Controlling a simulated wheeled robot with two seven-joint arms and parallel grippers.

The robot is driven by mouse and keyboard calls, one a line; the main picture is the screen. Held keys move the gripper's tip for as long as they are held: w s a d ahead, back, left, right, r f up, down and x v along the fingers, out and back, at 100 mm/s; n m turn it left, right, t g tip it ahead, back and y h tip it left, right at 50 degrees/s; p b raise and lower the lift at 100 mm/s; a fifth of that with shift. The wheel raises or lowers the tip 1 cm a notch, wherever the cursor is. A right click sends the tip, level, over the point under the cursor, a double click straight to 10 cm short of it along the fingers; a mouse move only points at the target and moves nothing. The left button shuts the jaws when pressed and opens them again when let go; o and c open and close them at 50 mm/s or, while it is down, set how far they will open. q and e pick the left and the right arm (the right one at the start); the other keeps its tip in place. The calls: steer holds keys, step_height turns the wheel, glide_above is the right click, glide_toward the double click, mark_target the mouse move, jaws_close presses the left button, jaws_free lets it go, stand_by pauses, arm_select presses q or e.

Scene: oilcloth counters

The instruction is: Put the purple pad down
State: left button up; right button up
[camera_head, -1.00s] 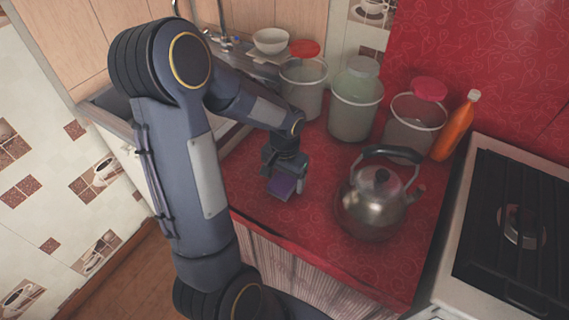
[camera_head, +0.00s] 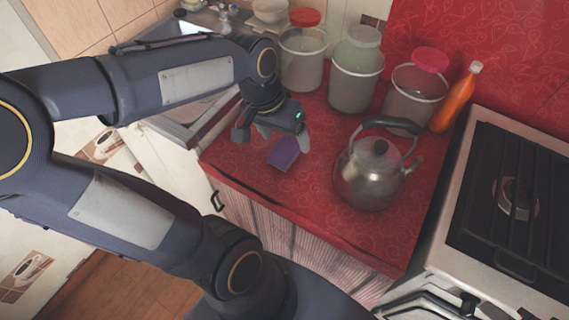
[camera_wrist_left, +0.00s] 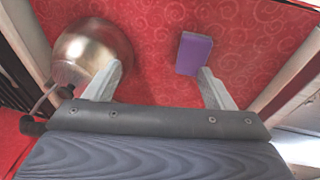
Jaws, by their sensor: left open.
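The purple pad (camera_head: 284,153) lies flat on the red oilcloth counter (camera_head: 330,225), to the left of the kettle. My left gripper (camera_head: 272,138) is open and empty, above and just behind the pad in the head view. In the left wrist view the pad (camera_wrist_left: 195,53) lies beyond the right-hand finger, with bare red cloth between the open fingers (camera_wrist_left: 157,85). The pad is apart from the fingers there. My right gripper is not in view.
A metal kettle (camera_head: 368,178) stands right of the pad, and shows near the left-hand finger in the wrist view (camera_wrist_left: 92,50). Several clear canisters and an orange bottle (camera_head: 456,100) line the back. A stove (camera_head: 510,190) is at right, a sink (camera_head: 190,95) at left.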

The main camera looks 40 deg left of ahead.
arm_select(q)
steer(key=s+d+t+h, duration=0.2)
steer(key=s+d+t, duration=0.1)
steer(key=s+d, duration=0.3)
steer(key=shift+s+d+r, duration=0.2)
steer(key=shift+s+d, duration=0.1)
steer(key=shift+s, duration=0.7)
steer(key=shift+r, duration=0.1)
